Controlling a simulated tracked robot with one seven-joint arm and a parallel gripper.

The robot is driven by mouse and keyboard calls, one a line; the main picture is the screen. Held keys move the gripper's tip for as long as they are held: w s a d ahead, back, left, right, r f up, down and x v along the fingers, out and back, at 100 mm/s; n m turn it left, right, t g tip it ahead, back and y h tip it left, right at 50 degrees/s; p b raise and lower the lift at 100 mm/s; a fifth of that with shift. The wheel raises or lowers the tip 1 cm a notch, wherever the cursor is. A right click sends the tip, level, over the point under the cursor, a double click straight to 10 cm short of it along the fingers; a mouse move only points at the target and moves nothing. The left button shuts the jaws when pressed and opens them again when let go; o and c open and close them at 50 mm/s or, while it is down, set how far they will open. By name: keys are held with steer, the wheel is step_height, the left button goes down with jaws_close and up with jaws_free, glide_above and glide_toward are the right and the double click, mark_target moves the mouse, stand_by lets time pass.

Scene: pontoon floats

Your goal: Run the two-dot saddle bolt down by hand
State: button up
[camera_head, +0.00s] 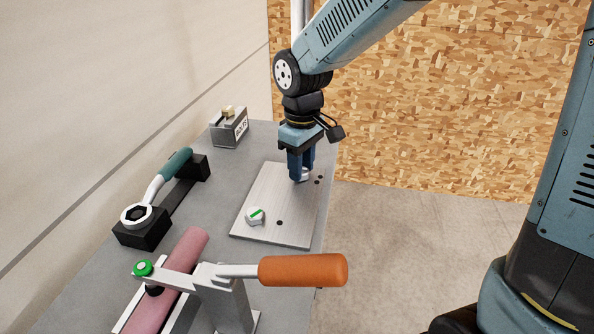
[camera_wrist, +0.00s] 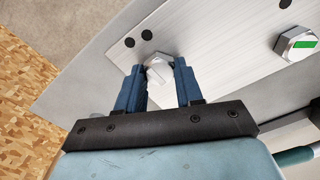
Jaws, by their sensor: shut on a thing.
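My gripper (camera_head: 300,175) is shut on a silver hex bolt head, which shows between its blue fingers in the wrist view (camera_wrist: 159,72). This bolt stands at the far end of a brushed metal plate (camera_head: 270,200). Two black dots (camera_wrist: 138,38) are marked on the plate beside it. In the head view the fingers largely hide the bolt. A second hex bolt (camera_head: 255,216) with a green stripe stands at the near end of the plate, beside a single black dot (camera_head: 280,223). I cannot tell how far the gripped bolt is screwed in.
A ring wrench with a teal handle (camera_head: 178,163) rests on black blocks at the left. A toggle clamp with an orange handle (camera_head: 303,270) holds a pink bar (camera_head: 184,250) in front.

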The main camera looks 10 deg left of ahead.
steer(key=m, duration=0.4)
steer(key=shift+m, duration=1.5)
steer(key=shift+m, duration=0.8)
steer(key=m, duration=0.8)
steer(key=o, duration=0.9)
